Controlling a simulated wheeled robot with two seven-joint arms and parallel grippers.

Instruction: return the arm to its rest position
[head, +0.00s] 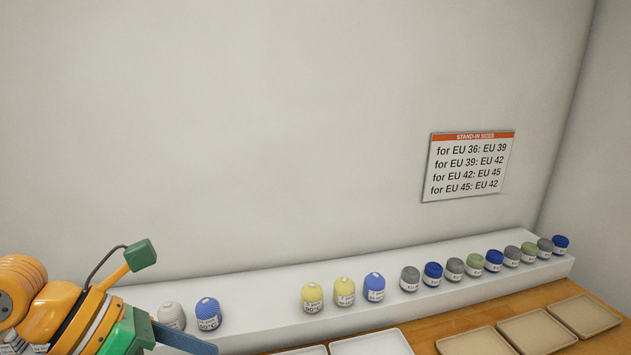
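My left arm (62,315), orange with green parts, comes in at the lower left. Its gripper (190,340) points right, with a blue-grey finger in front of the white shelf. Only one finger shows clearly, so its opening is hidden, and I see nothing held. A blue rolled item (208,313) and a pale grey one (172,316) stand on the shelf just behind the gripper; I cannot tell whether it touches them. My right gripper is not in view.
The white shelf (250,340) runs along the wall with several yellow, blue, grey and green rolled items, such as a yellow one (312,297). Trays (537,330) lie on the wooden table (420,330) in front. A size sign (468,165) hangs above.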

